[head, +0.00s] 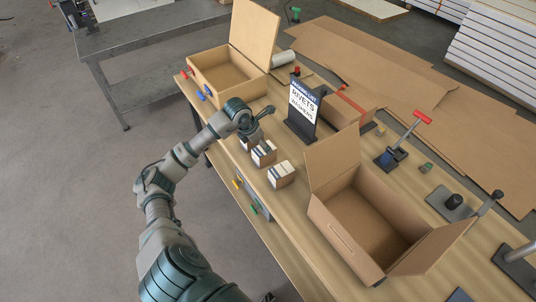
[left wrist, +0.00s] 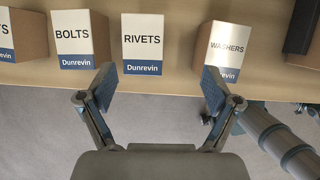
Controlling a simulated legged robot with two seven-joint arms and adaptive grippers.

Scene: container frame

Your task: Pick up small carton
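In the left wrist view, small white-fronted cartons with blue Dunrevin bands stand in a row: BOLTS (left wrist: 80,40), RIVETS (left wrist: 143,42) and WASHERS (left wrist: 221,48), plus one cut off at the left edge (left wrist: 22,36). My left gripper (left wrist: 160,88) is open and empty, its fingers short of the row, with the RIVETS carton ahead of the gap. In the head view, my left gripper (head: 260,122) is over the table's near edge by the small cartons (head: 264,153), partly covering the row. Another carton (head: 281,174) is clear of it. My right gripper is not visible.
A sign reading RIVETS and WASHERS (head: 303,102) stands behind the row. Free tabletop shows between the cartons and the right box.

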